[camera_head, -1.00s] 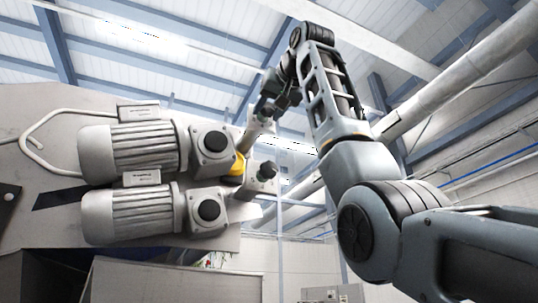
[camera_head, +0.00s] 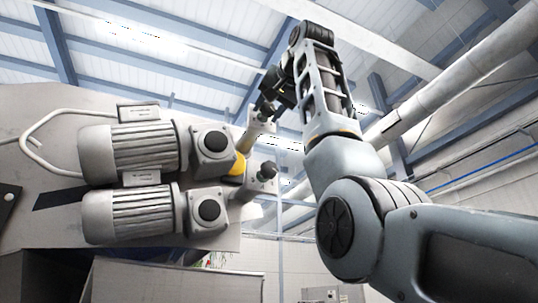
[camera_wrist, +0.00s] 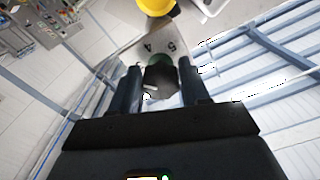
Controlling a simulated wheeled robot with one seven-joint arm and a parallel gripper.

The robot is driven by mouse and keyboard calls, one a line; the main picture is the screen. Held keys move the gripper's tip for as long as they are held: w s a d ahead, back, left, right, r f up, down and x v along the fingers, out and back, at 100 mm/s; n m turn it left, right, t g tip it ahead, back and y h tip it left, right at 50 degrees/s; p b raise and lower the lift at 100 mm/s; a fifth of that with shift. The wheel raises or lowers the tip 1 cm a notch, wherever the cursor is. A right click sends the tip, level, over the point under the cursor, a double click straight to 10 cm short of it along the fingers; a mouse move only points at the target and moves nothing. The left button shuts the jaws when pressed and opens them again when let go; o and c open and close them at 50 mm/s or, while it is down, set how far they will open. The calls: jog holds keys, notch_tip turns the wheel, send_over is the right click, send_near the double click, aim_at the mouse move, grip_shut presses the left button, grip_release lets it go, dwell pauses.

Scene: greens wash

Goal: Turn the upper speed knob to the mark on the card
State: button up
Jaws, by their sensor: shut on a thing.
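The upper speed knob (camera_wrist: 160,82) is dark, with a short white line on its face. It stands on a pale plate (camera_wrist: 142,52) on which the digits 5 and 4 can be read. My gripper (camera_wrist: 161,78) is shut on this knob, one finger on each side. In the head view my gripper (camera_head: 264,108) is at the upper knob's stem, right of the upper motor (camera_head: 135,148), and mostly covers the knob. The lower knob (camera_head: 267,170) is dark and free, beside the lower motor (camera_head: 130,215). I cannot make out the card.
A bent pale pipe (camera_head: 35,140) is at far left.

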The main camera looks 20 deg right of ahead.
jog(key=m, duration=0.4)
jog(key=shift+a+m, duration=0.15)
jog(key=shift+m, duration=2.05)
jog(key=o, duration=1)
jog(key=shift+r, duration=0.1)
jog(key=shift+s, duration=0.1)
jog(key=s+b, duration=0.3)
jog(key=s, duration=0.4)
jog(key=shift+s, duration=0.3)
